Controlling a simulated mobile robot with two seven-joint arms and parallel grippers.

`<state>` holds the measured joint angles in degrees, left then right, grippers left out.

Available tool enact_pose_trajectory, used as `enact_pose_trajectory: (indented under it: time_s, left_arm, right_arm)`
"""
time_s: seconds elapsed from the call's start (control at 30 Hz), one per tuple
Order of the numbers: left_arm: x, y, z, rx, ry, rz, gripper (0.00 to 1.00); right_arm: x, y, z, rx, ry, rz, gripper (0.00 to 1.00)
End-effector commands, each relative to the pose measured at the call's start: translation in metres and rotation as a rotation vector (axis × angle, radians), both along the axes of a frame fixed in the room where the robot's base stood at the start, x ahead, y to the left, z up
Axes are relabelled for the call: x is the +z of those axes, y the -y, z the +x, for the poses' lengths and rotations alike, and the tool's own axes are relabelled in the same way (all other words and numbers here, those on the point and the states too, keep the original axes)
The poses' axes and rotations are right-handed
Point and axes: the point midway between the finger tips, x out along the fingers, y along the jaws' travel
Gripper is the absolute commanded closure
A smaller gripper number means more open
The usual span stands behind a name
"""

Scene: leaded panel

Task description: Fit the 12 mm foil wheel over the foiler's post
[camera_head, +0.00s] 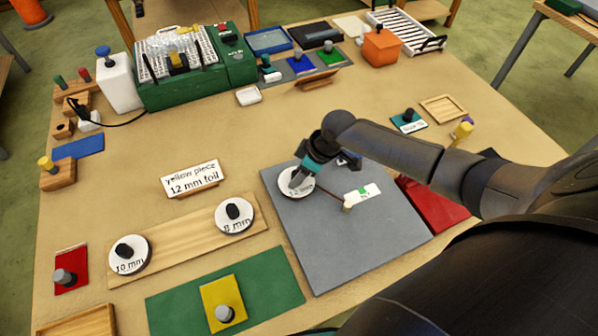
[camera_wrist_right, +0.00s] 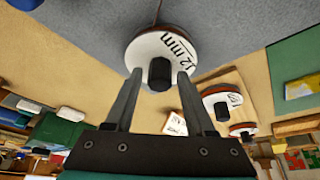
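The 12 mm foil wheel (camera_head: 287,184) is a white disc with a black knob, over the left part of the grey board (camera_head: 330,240). It also shows in the right wrist view (camera_wrist_right: 145,55). A thin brown strip runs from it toward a small pale peg (camera_head: 347,207). No post shows at the wheel; the disc would hide one beneath it. My right gripper (camera_head: 296,181) is at the wheel, its fingers either side of the black knob (camera_wrist_right: 160,73), with narrow gaps showing, so it looks open. My left gripper is not clearly in view.
A wooden rack (camera_head: 182,243) holds the 10 mm wheel (camera_head: 129,254) and the 8 mm wheel (camera_head: 235,215). A sign (camera_head: 190,178) reads "yellow piece 12 mm foil". A yellow piece (camera_head: 222,292) lies on a green mat (camera_head: 270,285). A red mat (camera_head: 433,207) lies right of the board.

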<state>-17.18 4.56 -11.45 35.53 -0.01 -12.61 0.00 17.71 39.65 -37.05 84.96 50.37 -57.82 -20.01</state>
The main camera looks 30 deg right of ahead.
Motion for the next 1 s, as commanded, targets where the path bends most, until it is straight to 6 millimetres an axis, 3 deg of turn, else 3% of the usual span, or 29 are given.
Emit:
enact_pose_trajectory:
  time_s: [0.13, 0.53, 1.0]
  left_arm:
    - [0.000, 0.000, 0.000, 0.000, 0.000, 0.000, 0.50]
    - [0.002, 0.000, 0.000, 0.000, 0.000, 0.001, 0.50]
    - [0.009, 0.000, 0.000, 0.000, 0.000, 0.001, 0.50]
  right_arm:
    - [0.000, 0.000, 0.000, 0.000, 0.000, 0.000, 0.29]
    - [0.009, 0.003, -0.003, 0.000, 0.001, -0.001, 0.29]
    - [0.087, 0.025, -0.027, 0.002, 0.001, -0.004, 0.29]
